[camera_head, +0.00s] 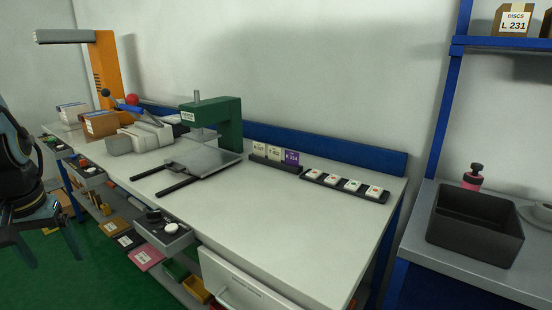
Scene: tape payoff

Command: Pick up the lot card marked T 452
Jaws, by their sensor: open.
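A dark card holder (277,165) stands near the back of the white workbench (262,217), in front of the blue back rail. It holds three upright cards. The middle card (273,154) is pale and its small print seems to read T 452. A pale card (259,149) stands to its left and a purple card (292,157) to its right. My gripper (53,255) is at the left edge, its two dark fingers pointing down and apart. It is open and empty, in front of the bench's left end and far from the cards.
A black tray with several white tiles (345,186) sits right of the holder. A green press (215,125) stands to its left. An open drawer (164,236) juts from the bench front. The bench surface before the holder is clear.

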